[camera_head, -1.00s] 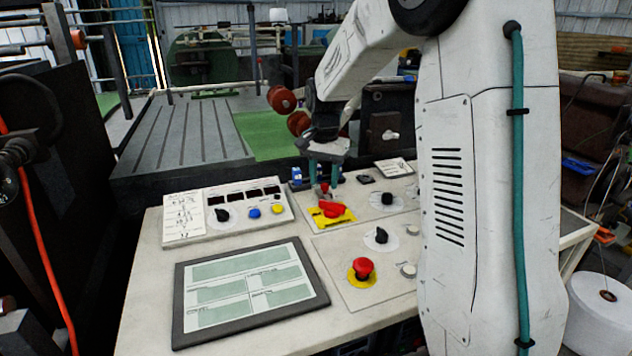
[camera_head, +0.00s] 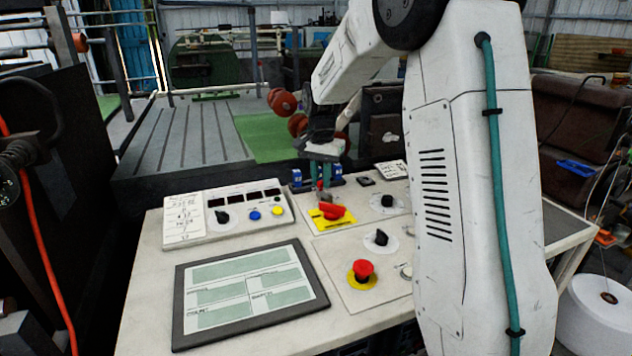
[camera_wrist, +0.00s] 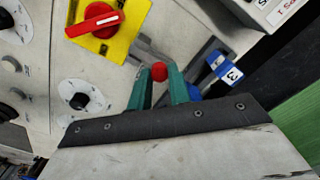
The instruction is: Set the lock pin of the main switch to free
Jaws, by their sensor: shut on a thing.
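The main switch (camera_head: 333,214) has a red rotary handle on a yellow plate. It also shows at the top of the wrist view (camera_wrist: 95,22). Just behind it on the panel is the lock pin, whose round red knob (camera_wrist: 159,71) sits between my fingertips. My gripper (camera_head: 322,182) reaches down over the panel. Its green fingers, also clear in the wrist view (camera_wrist: 160,84), are shut on the red knob. The pin's shaft below the knob is mostly hidden, so I cannot tell its exact position.
A blue tag marked 3 (camera_wrist: 232,74) stands close beside my fingers. Black rotary knobs (camera_head: 387,200), a red emergency button (camera_head: 363,269) and a framed screen (camera_head: 249,292) share the desk. A raised button box (camera_head: 228,213) stands to the left.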

